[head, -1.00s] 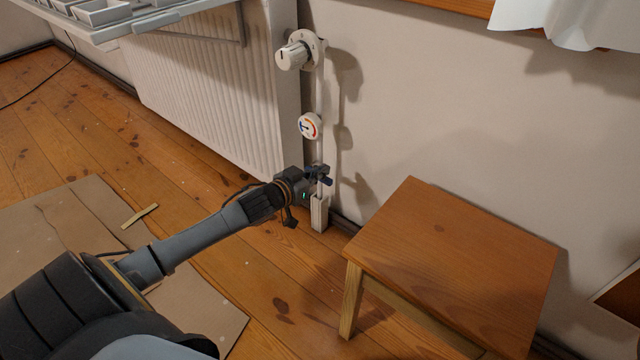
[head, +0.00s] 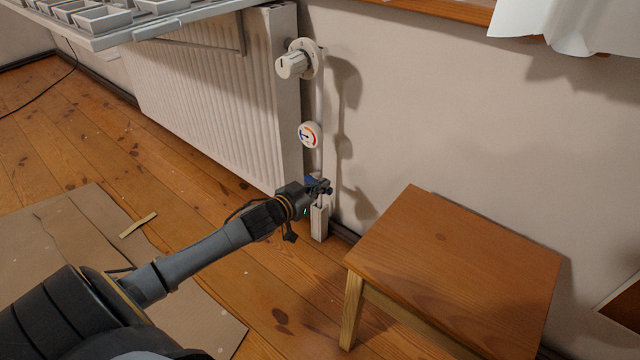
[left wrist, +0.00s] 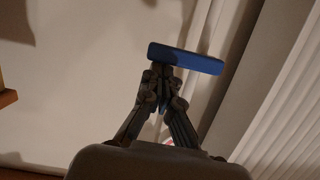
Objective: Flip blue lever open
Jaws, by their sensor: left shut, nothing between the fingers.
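The blue lever (head: 310,180) is on the thin vertical pipe beside the radiator, below the round gauge. In the head view my gripper partly hides it. In the left wrist view the blue lever (left wrist: 187,58) shows as a flat bar lying across, just past the fingertips, tilted slightly down to the right. My left gripper (head: 325,187) is at the lever, its fingers shut with nothing between them. The fingertips (left wrist: 162,78) are right by the bar's left half; I cannot tell whether they touch it. My right gripper is not in view.
Above the lever are the gauge (head: 309,134) and a white valve knob (head: 293,65). The ribbed radiator (head: 205,90) stands left. A wooden stool (head: 455,255) stands close on the right. A grey shelf with trays (head: 150,22) juts out upper left. Cardboard (head: 60,240) lies on the floor.

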